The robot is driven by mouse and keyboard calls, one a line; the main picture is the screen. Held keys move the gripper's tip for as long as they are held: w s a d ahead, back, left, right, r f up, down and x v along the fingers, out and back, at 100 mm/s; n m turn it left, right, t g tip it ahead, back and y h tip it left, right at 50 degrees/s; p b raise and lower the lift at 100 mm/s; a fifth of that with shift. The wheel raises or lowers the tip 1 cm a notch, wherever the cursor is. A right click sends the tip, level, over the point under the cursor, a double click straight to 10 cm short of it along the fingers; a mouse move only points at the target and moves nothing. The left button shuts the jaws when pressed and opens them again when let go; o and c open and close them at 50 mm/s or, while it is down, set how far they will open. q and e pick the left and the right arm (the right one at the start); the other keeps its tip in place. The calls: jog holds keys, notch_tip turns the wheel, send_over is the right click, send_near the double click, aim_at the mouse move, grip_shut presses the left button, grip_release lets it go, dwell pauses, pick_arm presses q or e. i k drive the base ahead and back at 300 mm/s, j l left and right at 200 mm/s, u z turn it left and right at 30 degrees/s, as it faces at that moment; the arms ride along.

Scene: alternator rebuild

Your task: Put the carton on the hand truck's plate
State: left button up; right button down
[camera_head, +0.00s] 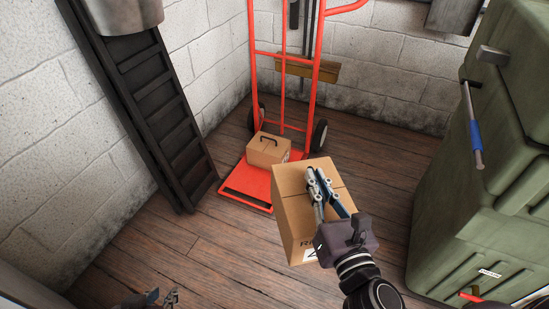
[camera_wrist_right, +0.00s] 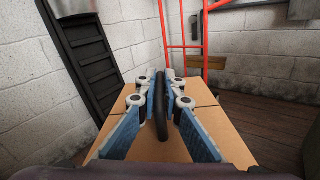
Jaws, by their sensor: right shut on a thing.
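A brown carton (camera_head: 292,228) with a dark handle hangs or rests in front of the hand truck in the head view. My right gripper (camera_head: 319,187) is over its top. In the right wrist view my right gripper (camera_wrist_right: 161,95) is shut on the black handle (camera_wrist_right: 163,140), above the carton's top (camera_wrist_right: 225,130). The red hand truck (camera_head: 282,55) stands against the wall, its red plate (camera_head: 231,199) on the floor. A smaller carton (camera_head: 266,151) with a black handle sits at the back of the plate. My left gripper (camera_head: 163,297) is empty, its fingers apart, at the bottom edge.
A dark slatted ramp (camera_head: 150,95) leans on the wall left of the plate. A green cabinet (camera_head: 440,220) with a blue-gripped handle (camera_head: 474,132) stands at the right. Wheels (camera_head: 319,136) flank the truck's base. The wooden floor (camera_head: 215,255) at front left is clear.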

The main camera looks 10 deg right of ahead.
aim_at(256, 180)
jog(key=i+l, duration=0.2)
jog(key=i, duration=0.35)
jog(key=i+l, duration=0.2)
jog(key=i, duration=0.35)
jog(key=z, duration=0.05)
